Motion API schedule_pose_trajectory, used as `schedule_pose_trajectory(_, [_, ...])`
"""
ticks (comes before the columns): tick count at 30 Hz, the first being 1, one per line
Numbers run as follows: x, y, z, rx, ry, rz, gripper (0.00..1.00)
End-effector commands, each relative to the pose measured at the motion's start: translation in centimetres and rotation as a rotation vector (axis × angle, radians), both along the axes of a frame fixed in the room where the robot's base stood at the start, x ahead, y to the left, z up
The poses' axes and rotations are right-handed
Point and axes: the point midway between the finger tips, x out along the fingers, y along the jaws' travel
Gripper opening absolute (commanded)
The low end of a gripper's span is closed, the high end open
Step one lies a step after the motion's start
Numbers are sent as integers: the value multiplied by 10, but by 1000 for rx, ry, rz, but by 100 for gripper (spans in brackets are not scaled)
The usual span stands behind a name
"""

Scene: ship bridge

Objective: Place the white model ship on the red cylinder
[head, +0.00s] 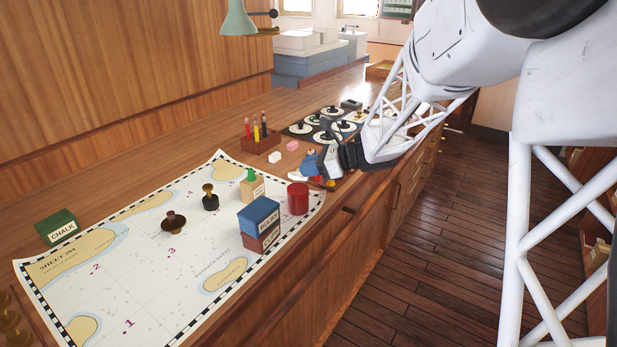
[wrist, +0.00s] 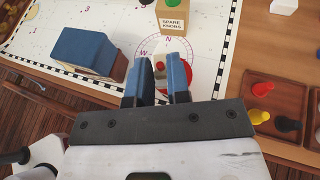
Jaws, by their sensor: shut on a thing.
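The red cylinder (head: 298,199) stands upright on the chart near its right edge in the head view. My gripper (head: 312,164) is just beyond and above it, its blue fingers shut on the white model ship (head: 297,178). Only a small white part of the ship shows in the head view. In the wrist view a small white and red piece shows between the fingers (wrist: 163,82), and a red patch shows beside the right finger. Most of the ship is hidden by the fingers. I cannot tell its exact gap to the cylinder.
A blue box on a red-brown box (head: 260,222) stands close left of the cylinder. A peg tray (head: 260,141), small blocks and a dial panel lie farther back.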

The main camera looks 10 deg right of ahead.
Motion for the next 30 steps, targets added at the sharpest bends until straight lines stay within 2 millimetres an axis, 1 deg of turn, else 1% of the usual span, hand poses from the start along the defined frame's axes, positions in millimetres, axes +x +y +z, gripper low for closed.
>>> schedule_pose_trajectory(5, [9, 1, -3, 1, 2, 0, 0])
schedule_pose_trajectory(9, [8, 0, -22, 1, 3, 0, 0])
schedule_pose_trajectory(13, [8, 0, -33, 1, 2, 0, 0])
schedule_pose_trajectory(28, [8, 0, -39, 1, 1, 1, 0])
schedule_pose_trajectory(29, [8, 0, -39, 0, 0, 0, 18])
schedule_pose_trajectory(30, [8, 0, -39, 0, 0, 0, 24])
